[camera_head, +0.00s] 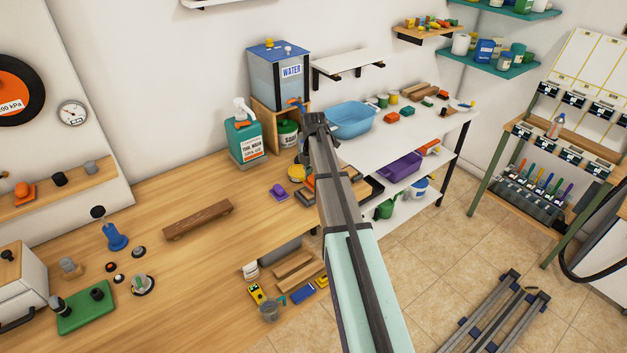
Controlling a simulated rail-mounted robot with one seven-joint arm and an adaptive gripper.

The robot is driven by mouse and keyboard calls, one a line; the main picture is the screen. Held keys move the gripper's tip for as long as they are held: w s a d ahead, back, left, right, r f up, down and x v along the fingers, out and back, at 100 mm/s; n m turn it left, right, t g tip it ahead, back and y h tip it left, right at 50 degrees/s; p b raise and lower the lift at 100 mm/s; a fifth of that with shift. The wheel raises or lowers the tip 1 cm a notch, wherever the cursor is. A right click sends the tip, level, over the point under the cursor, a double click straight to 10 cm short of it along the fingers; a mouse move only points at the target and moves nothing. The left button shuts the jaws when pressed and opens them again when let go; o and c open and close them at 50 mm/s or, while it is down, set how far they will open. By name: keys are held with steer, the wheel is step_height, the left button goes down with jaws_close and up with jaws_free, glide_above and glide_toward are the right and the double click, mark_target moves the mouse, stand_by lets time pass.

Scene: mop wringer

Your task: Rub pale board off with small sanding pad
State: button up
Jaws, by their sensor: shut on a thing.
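My gripper (303,160) is at the far end of my arm, over the back right part of the wooden bench, mostly hidden by the arm. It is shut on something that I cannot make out. A small yellow thing (297,174) and an orange thing (308,183) show just below it. A purple block (279,191) lies on the bench to their left. A dark brown board (198,219) lies further left, apart from the gripper. Lighter boards (295,267) lie on the shelf below the bench. I cannot tell which thing is the sanding pad.
A teal jug (246,138), a green tub (287,134) and a water tank (277,78) stand at the back. A blue basin (351,121) sits on the white table to the right. Knobs and a green block (86,310) occupy the left. The bench's front middle is clear.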

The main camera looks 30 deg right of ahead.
steer(key=shift+r+p, duration=1.2)
steer(key=shift+r, duration=1.5)
steer(key=shift+f, duration=0.1)
